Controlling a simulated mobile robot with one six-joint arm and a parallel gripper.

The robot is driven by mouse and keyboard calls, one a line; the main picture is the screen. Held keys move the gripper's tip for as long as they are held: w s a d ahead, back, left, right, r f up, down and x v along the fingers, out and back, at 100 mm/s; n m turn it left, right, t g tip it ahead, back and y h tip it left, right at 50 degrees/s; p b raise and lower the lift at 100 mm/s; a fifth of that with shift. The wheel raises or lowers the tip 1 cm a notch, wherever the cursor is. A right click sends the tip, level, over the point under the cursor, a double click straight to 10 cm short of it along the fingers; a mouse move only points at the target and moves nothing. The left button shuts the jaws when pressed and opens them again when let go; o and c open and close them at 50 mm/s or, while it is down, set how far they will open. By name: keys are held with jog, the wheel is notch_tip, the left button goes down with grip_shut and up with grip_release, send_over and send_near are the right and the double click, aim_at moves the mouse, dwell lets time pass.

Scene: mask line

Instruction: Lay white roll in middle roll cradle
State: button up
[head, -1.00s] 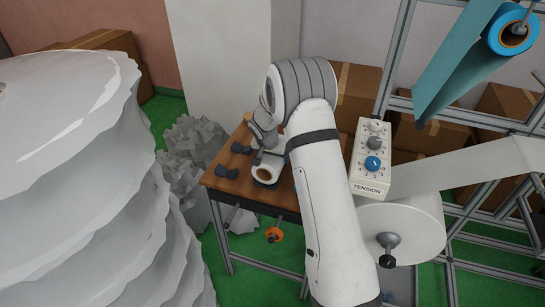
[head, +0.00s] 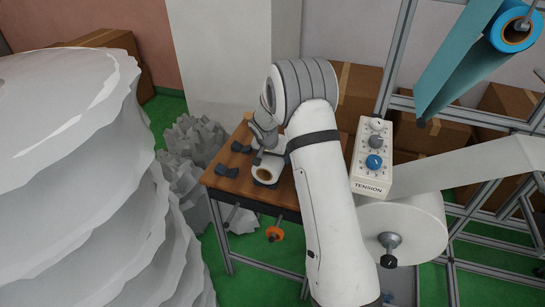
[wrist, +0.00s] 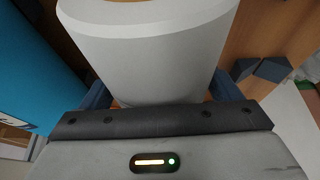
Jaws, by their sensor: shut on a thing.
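The white roll (head: 268,174), with a brown core, is at the wooden table's top, its open end toward the head camera. It fills the upper middle of the wrist view (wrist: 150,50). My gripper (head: 263,159) is shut on it, with a finger on each side in the wrist view (wrist: 160,98). Dark cradle blocks (head: 227,171) stand left of the roll, and another dark pair (head: 241,147) is farther back. Dark cradle parts show just under the roll's near end; whether the roll touches them I cannot tell.
The wooden table (head: 215,183) is bare at its left corner. An orange-ended spindle (head: 274,233) sticks out below its front edge. The tension box (head: 372,158) and a large white web roll (head: 415,228) stand right of my arm. A blue surface (wrist: 35,70) is close at left in the wrist view.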

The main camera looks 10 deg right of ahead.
jog(key=shift+f, duration=0.2)
jog(key=o, duration=1)
jog(key=shift+o, duration=0.2)
jog(key=b+v, duration=0.1)
jog(key=v, duration=0.7)
jog(key=shift+b, duration=0.3)
jog(key=s+d+r+n, duration=0.1)
jog(key=s+r, duration=0.5)
jog(key=s, duration=0.3)
jog(key=s+d+r+n, duration=0.1)
jog(key=s+r+n, duration=0.1)
jog(key=s+r, duration=0.55)
jog(key=s+n+g+y, duration=0.1)
jog(key=s+n+y, duration=0.1)
jog(key=s, duration=1.9)
jog(key=shift+a+n, duration=0.5)
jog(key=shift+r, duration=0.1)
